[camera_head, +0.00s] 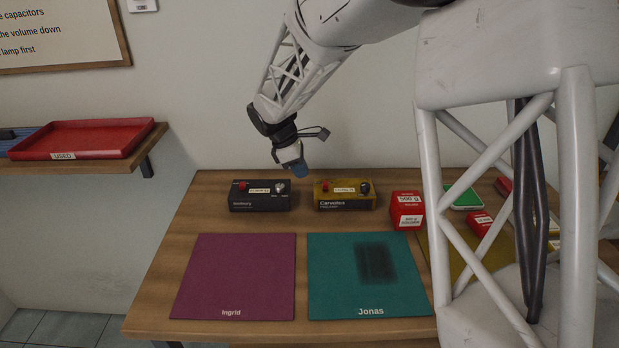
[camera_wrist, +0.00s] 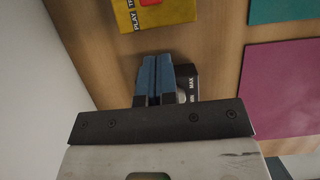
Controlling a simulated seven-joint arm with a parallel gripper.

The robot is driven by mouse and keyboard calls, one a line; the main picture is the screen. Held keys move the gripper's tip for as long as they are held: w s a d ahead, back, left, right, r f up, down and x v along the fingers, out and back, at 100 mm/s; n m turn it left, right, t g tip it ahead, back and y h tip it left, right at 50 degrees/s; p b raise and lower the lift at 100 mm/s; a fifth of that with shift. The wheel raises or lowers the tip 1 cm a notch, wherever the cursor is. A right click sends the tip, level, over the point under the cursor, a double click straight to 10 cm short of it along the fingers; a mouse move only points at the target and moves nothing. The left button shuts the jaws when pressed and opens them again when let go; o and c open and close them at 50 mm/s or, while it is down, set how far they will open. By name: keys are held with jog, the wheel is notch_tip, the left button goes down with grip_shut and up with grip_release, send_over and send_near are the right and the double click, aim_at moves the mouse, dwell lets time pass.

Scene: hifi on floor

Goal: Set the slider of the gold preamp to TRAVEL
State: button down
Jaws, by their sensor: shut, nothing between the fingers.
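The gold preamp (camera_head: 344,203) stands at the back of the table, with a red control (camera_head: 325,184) on its left, a pale label in the middle and a dark knob on its right. In the wrist view the gold preamp (camera_wrist: 170,14) is cut off at the top edge; PLAY and part of another word show beside a red part. I cannot read the slider's setting. My gripper (camera_head: 301,172) is shut and empty, above the back of the table between the gold preamp and the dark one. Its blue fingertips (camera_wrist: 155,62) show together in the wrist view.
A dark preamp (camera_head: 260,203) stands left of the gold one; my fingers partly hide it in the wrist view. A red box (camera_head: 407,210) stands right of the gold preamp. Purple (camera_head: 235,275) and teal (camera_head: 335,290) mats lie in front. The wall is close behind.

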jog(key=v, duration=0.7)
dwell(0.3)
jog(key=s+d+r+m+y, duration=0.1)
jog(key=s+d+r+m, duration=0.3)
jog(key=s+d, duration=0.5)
jog(key=s+d+r+m+y, duration=0.2)
jog(key=s+d+m, duration=0.4)
jog(key=s, duration=0.5)
jog(key=s+d+f+m+t, duration=0.1)
jog(key=s+d+f+m, duration=0.1)
jog(key=s, duration=0.8)
jog(key=s+d+f+m+t+y, duration=0.1)
jog(key=s+d+m, duration=0.4)
jog(key=s, duration=0.5)
jog(key=shift+s+f+m+t, duration=0.15)
jog(key=shift+f+m+t, duration=0.15)
jog(key=shift+f+m, duration=0.3)
